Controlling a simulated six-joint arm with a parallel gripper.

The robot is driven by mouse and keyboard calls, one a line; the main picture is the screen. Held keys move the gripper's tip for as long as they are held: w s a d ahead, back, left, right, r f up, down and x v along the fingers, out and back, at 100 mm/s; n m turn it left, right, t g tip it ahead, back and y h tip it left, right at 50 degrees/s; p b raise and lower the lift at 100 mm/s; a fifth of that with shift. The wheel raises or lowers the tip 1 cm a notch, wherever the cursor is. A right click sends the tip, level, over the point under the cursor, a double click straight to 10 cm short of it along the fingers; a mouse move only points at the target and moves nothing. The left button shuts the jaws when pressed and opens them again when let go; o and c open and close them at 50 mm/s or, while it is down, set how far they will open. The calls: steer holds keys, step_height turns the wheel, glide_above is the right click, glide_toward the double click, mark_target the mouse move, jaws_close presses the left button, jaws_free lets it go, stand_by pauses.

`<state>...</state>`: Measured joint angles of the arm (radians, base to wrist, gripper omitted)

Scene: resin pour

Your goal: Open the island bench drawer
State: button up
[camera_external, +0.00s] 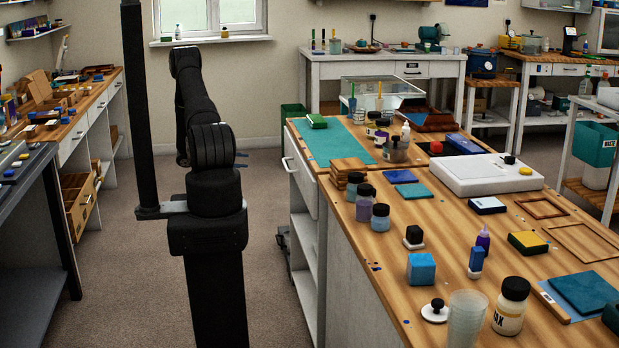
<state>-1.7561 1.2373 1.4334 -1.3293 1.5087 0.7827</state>
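The island bench (388,232) has a wooden top and a white body. Its drawer (303,183) is a white front on the left side, under the top near the far end. The drawer has a small metal handle (288,164) and looks shut, flush with the body. My black arm stands in the aisle left of the bench. My gripper (242,160) is mostly hidden behind the arm.
Open shelves (306,262) lie below the drawer. The bench top holds jars, blocks, a green mat (335,146) and a white scale-like device (487,174). A side bench (100,105) with drawers stands at the left.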

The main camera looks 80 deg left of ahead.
mark_target(285, 163)
steer(key=w+f+m, duration=0.1)
steer(key=w, duration=0.4)
steer(key=w+m, duration=0.1)
steer(key=w, duration=0.5)
steer(key=w+f+m, duration=0.1)
steer(key=w, duration=0.5)
steer(key=shift+d+f+m+g, duration=0.1)
steer(key=shift+f+m+g, duration=0.2)
steer(key=shift+f, duration=0.05)
steer(key=shift+s, duration=0.1)
jaws_close()
